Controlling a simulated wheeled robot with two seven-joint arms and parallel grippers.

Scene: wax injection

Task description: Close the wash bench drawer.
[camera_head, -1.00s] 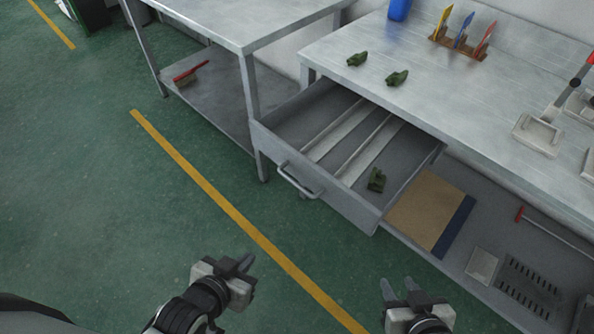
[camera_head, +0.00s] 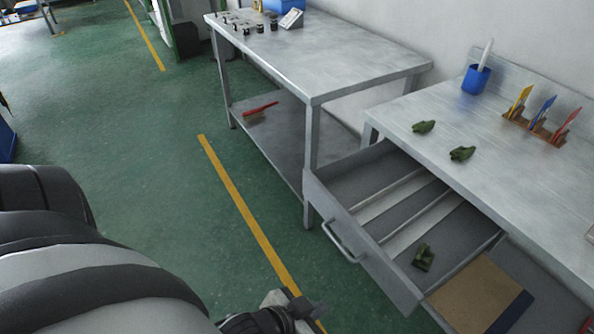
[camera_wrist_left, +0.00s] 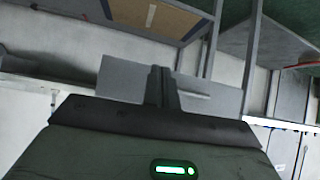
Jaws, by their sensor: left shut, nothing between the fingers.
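The wash bench drawer (camera_head: 354,262) is pulled out from under the bench top at the right. It is grey, with inner dividers and a bar handle (camera_head: 340,243) on its front. A small dark green part (camera_head: 423,257) lies inside it. My left gripper (camera_head: 312,308) is at the bottom of the head view, in front of and below the drawer, apart from it. In the left wrist view its shut fingers (camera_wrist_left: 160,85) show with a grey panel behind them, likely the drawer front. My right gripper is not in view.
The wash bench top (camera_head: 480,130) holds two green parts, a blue cup (camera_head: 475,79) and a rack of coloured tools (camera_head: 540,125). Another metal table (camera_head: 320,65) stands left of the drawer, with a red-handled brush (camera_head: 261,110) on its lower shelf. Green floor in front is clear.

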